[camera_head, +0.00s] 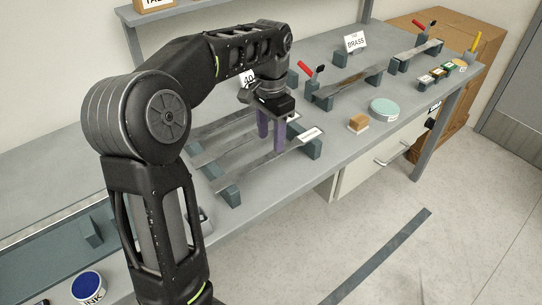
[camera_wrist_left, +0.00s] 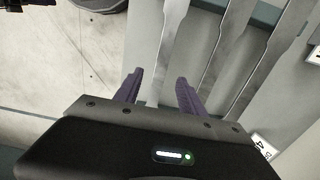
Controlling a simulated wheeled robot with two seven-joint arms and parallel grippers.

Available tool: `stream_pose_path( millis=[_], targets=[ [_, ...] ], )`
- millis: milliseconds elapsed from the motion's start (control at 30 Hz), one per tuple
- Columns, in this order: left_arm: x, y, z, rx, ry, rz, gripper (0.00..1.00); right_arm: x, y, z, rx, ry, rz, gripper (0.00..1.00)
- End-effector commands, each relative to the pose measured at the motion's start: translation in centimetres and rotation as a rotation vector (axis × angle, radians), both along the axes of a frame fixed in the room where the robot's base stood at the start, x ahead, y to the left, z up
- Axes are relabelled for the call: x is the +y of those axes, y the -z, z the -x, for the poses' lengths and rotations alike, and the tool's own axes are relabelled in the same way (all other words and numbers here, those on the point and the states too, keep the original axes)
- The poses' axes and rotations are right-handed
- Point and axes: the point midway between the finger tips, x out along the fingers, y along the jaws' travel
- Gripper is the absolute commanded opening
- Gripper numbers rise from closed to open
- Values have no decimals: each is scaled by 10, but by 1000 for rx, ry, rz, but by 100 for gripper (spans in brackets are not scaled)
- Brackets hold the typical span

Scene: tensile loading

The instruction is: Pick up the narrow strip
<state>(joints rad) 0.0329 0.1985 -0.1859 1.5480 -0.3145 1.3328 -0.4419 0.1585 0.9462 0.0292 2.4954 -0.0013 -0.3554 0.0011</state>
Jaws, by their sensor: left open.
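Several flat grey metal strips lie side by side across teal supports on the bench in the head view. The front strip (camera_head: 255,169) shows between the fingers in the left wrist view (camera_wrist_left: 168,48). The other strips lie behind it, and which one is narrowest is hard to tell. My left gripper (camera_head: 271,143) is open, its purple fingers pointing down over the front strip. In the left wrist view its fingertips (camera_wrist_left: 159,76) stand on either side of that strip, with gaps; their exact height above it is unclear. My right gripper is not in view.
Teal supports (camera_head: 230,194) hold the strip ends. To the right are a brown block (camera_head: 358,124), a round pale-green tin (camera_head: 384,109), red-handled fixtures (camera_head: 305,69) and a BRASS sign (camera_head: 355,42). A blue-topped INK pot (camera_head: 88,287) stands at lower left.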

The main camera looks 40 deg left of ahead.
Motion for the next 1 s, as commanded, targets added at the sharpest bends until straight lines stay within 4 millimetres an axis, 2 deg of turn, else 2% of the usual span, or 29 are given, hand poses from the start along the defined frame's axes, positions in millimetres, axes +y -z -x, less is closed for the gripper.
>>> stream_pose_path(
  millis=[300, 400, 1000],
  targets=[
    [1, 42, -1, 4, 0, 1, 47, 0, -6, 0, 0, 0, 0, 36],
    [1, 48, -2, 1, 0, 1, 47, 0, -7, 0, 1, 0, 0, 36],
    [1, 49, -2, 0, 0, 0, 46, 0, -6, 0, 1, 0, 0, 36]
  ],
)
